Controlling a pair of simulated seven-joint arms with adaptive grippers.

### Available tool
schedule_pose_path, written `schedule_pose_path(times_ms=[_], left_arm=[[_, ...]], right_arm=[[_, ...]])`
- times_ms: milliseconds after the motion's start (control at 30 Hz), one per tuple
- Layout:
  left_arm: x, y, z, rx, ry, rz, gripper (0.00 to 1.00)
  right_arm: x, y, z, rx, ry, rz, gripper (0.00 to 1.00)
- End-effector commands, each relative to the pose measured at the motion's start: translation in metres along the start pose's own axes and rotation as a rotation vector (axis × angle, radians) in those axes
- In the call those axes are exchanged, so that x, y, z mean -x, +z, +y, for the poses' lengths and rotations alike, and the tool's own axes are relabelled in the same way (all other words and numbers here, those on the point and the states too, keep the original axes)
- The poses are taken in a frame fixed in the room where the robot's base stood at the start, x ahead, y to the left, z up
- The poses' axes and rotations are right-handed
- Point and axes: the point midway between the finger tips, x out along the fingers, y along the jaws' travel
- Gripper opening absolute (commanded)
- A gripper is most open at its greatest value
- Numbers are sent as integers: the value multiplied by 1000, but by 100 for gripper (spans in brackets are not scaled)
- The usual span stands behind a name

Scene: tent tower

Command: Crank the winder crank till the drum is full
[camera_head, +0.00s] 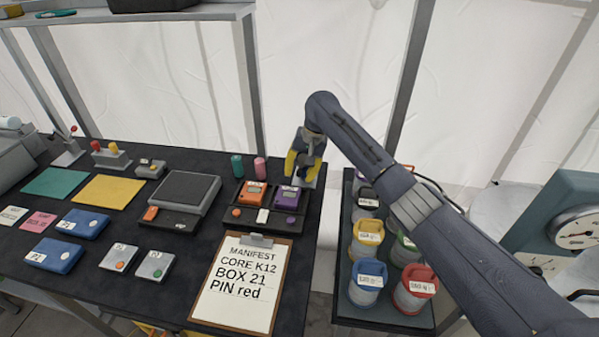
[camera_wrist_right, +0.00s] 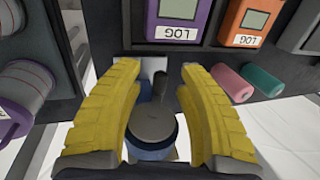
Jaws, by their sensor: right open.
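The winder (camera_wrist_right: 150,148) stands at the table's back right corner; in the right wrist view it is a small blue body under a dark grey round top. The crank (camera_wrist_right: 184,88) shows there as a short dark grip at the edge of that top. My right gripper (camera_head: 305,165) is above the winder, its yellow fingers apart, one on each side of the crank. The right wrist view shows the open fingers (camera_wrist_right: 160,72) with a gap to the crank. How full the drum is cannot be seen. My left gripper is not in view.
Orange (camera_head: 250,193) and purple (camera_head: 287,198) loggers sit in a dark tray near the winder. Teal (camera_head: 237,166) and pink (camera_head: 260,168) cylinders stand just left of it. A clipboard (camera_head: 238,285) lies in front.

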Motion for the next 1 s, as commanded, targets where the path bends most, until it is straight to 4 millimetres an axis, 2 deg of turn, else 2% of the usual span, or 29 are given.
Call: schedule_pose_path(times_ms=[367,700,1000], left_arm=[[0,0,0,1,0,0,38],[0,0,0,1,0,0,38],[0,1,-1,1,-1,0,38]], right_arm=[[-2,0,0,0,-1,0,39],[-2,0,0,1,0,0,0],[-2,0,0,0,0,0,0]])
